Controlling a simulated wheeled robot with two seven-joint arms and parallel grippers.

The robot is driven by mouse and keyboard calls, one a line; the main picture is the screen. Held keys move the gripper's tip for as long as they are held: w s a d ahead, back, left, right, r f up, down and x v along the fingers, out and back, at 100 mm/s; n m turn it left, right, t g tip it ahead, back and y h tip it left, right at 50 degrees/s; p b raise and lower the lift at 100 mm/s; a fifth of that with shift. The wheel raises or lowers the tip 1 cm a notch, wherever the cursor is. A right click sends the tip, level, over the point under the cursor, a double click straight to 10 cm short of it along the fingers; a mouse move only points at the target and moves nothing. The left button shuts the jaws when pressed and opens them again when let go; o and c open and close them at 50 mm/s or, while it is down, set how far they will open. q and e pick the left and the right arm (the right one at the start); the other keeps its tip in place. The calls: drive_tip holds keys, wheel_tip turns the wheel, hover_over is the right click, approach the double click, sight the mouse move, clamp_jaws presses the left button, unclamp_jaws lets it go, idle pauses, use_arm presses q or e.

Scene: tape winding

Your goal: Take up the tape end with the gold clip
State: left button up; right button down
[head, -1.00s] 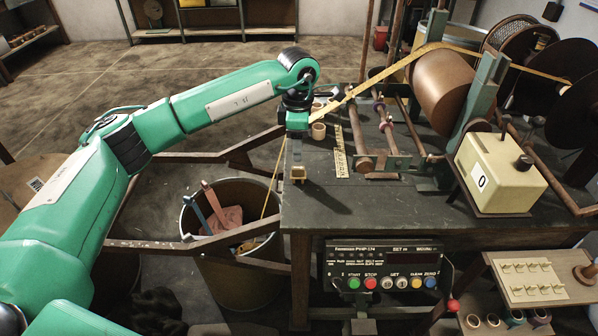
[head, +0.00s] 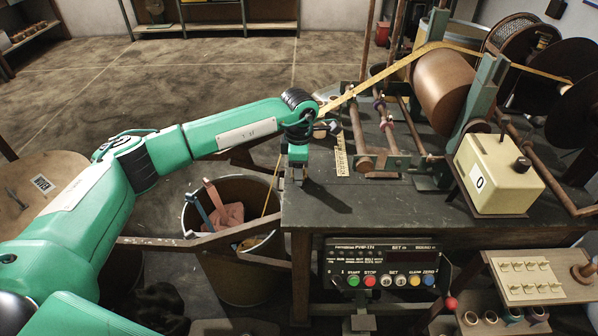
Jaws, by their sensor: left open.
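The yellow tape (head: 385,79) runs from the dark reel at the right over the top of the winder and slopes down left to behind my left wrist. A thin yellow strand (head: 270,191) hangs past the table's left edge into the bin. My left gripper (head: 298,176) points down at the left edge of the table top, with its jaws open. The gold clip is largely hidden at the fingertips, and I cannot make out whether it lies between them. My right gripper is not in view.
The dark table (head: 335,212) carries the winder with its brown drum (head: 440,90) and a cream box (head: 500,172) marked 0. A control panel (head: 382,265) hangs at its front. A bin (head: 240,275) stands at the left. The table's front middle is clear.

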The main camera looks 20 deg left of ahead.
use_arm(q)
drive_tip(key=c, duration=1)
drive_tip(key=shift+c, duration=0.2)
drive_tip(key=shift+r, duration=0.1)
